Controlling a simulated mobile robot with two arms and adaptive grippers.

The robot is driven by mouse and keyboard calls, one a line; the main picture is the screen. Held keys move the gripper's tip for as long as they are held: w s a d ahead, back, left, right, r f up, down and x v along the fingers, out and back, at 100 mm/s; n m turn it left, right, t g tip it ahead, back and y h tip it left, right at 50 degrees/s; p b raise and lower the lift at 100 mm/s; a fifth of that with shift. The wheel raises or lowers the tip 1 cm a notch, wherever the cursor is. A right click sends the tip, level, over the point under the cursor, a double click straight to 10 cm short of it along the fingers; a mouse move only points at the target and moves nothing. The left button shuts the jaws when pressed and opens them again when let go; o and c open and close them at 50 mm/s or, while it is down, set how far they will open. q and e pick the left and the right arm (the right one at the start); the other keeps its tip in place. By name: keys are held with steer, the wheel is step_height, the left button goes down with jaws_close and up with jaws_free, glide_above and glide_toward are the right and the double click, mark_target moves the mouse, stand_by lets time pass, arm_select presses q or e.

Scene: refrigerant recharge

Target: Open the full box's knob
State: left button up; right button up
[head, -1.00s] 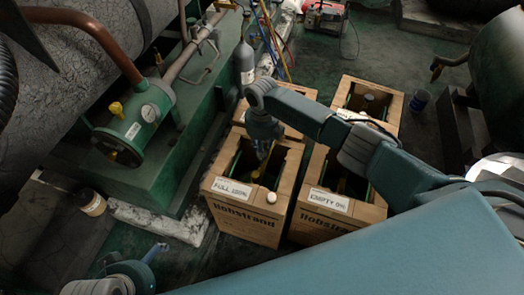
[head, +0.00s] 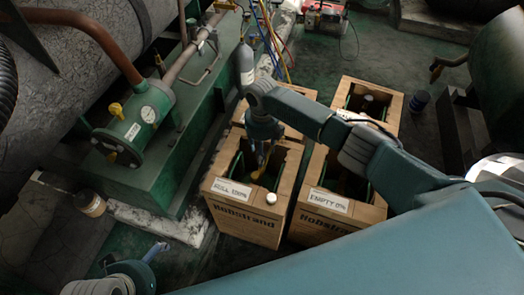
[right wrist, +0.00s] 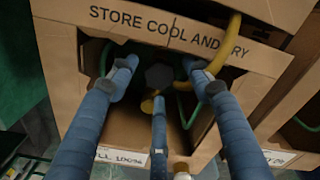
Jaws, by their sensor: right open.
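The full box (head: 240,226) is an open-topped cardboard carton with a "FULL 100%" label, left of the "EMPTY 0%" box (head: 328,225) in the head view. In the right wrist view, a dark faceted knob (right wrist: 160,76) sits inside the carton, with a yellow fitting (right wrist: 150,104) below it. My right gripper (head: 263,158) reaches down into the full box. In the right wrist view its blue fingers (right wrist: 158,85) are spread around the knob, open; contact cannot be told. My left gripper (head: 156,251) is at the lower left, far from the boxes, only partly seen.
Two more cartons stand behind, one at the back right (head: 392,110). A grey cylinder (head: 243,64) stands behind the full box. A yellow hose (right wrist: 220,55) curves beside the knob. A white cap (head: 271,198) sits at the box's front rim. Green machinery (head: 170,175) lies left.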

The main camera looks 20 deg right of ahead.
step_height(320, 180, up, 12)
steer(key=shift+f, duration=0.15)
stand_by(0.7)
